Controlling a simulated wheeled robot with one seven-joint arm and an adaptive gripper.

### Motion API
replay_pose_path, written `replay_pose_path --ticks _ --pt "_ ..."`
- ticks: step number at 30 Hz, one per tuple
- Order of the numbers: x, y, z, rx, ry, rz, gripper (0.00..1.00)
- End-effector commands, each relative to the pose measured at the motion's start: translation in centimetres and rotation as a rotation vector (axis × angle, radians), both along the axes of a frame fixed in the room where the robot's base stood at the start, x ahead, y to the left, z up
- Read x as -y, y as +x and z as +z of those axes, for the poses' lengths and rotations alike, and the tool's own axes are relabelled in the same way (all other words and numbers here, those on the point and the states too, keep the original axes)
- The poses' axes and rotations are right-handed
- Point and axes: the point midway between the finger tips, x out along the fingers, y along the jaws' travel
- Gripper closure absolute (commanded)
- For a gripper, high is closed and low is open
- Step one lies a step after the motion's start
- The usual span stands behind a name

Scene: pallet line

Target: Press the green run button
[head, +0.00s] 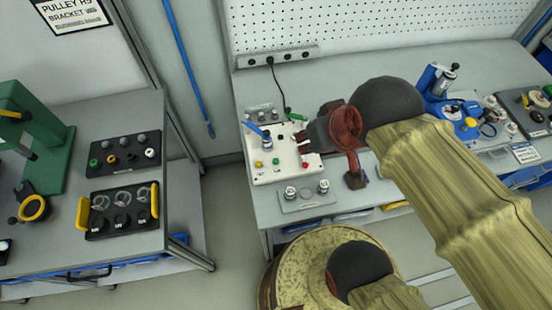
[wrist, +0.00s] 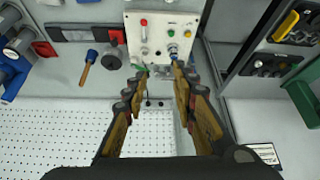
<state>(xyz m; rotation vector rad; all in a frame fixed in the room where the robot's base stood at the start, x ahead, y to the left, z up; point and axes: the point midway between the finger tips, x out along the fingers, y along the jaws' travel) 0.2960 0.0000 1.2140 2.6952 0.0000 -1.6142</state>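A white control box (head: 262,178) stands on the middle bench and also shows in the wrist view (wrist: 158,19). The green button shows in the wrist view (wrist: 171,33) beyond my fingertips. My gripper (head: 303,142) is over the right side of the box. In the wrist view my gripper (wrist: 161,70) is open and empty, its fingers pointing toward the box's back edge. Fingertip height above the box is unclear.
A blue-handled part (head: 255,128) and a grey knob (head: 266,144) stand up on the box. A green-handled tool (head: 295,117) lies behind it. A plate with metal knobs (head: 306,196) lies in front.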

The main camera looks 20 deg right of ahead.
Motion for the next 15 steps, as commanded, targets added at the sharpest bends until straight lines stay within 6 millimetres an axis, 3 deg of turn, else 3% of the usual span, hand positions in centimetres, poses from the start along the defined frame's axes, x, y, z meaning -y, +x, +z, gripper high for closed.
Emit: replay_pose_path --ticks 13,15 --pt "0.0 0.0 0.0 0.0 0.0 0.0 1.0" --pt "0.0 0.0 0.0 0.0 0.0 0.0 1.0"
